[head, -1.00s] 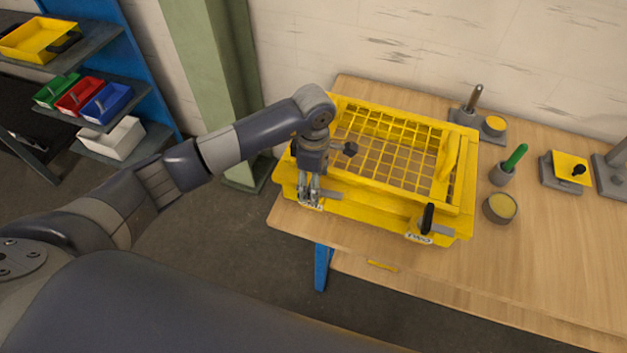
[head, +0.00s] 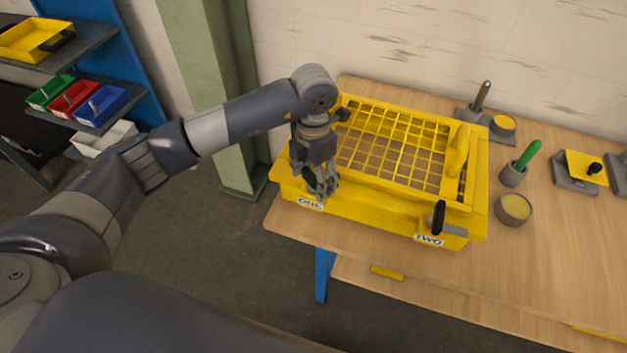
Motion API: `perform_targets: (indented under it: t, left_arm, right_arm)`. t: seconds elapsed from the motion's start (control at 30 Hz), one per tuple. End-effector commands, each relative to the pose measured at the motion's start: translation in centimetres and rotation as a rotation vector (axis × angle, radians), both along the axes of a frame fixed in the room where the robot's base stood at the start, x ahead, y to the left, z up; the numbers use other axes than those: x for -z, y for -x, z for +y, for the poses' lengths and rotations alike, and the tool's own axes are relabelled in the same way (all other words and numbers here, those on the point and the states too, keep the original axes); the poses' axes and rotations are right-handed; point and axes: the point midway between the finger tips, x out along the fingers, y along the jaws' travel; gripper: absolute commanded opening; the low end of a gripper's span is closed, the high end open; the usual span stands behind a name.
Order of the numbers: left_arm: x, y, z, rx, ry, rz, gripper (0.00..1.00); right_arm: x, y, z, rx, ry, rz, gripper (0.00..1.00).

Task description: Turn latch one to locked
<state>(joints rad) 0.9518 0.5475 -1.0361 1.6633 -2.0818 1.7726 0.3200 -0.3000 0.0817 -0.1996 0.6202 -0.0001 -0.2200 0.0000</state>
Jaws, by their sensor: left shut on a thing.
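A yellow guard box with a mesh lid (head: 390,150) stands on the wooden bench. Latch one is at its front left corner, above the label "ONE" (head: 310,203); the latch itself is hidden by my left gripper. My left gripper (head: 324,190) points down there and is shut on latch one's handle. Latch two (head: 438,217) has a black upright handle and sits at the front right, above the label "TWO" (head: 429,239). My right gripper is not in view.
On the bench to the right stand a green-handled tool in a grey cup (head: 515,172), a round pot (head: 514,208) and a grey block with a yellow plate (head: 582,170). A green pillar (head: 215,90) rises behind my left arm. The front bench strip is clear.

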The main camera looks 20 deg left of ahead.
Motion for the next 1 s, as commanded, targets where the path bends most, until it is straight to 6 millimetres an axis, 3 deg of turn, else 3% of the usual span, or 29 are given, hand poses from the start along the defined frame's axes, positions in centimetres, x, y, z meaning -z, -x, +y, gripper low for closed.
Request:
perform_targets:
  t: [0.5, 1.0]
  left_arm:
    - [0.2, 0.0, 0.0, -0.427, -0.001, 0.001, 0.39]
    - [0.1, 0.0, 0.0, -0.579, -0.001, 0.001, 0.39]
  right_arm:
    - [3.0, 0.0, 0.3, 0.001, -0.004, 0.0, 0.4]
    - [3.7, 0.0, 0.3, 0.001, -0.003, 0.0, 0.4]
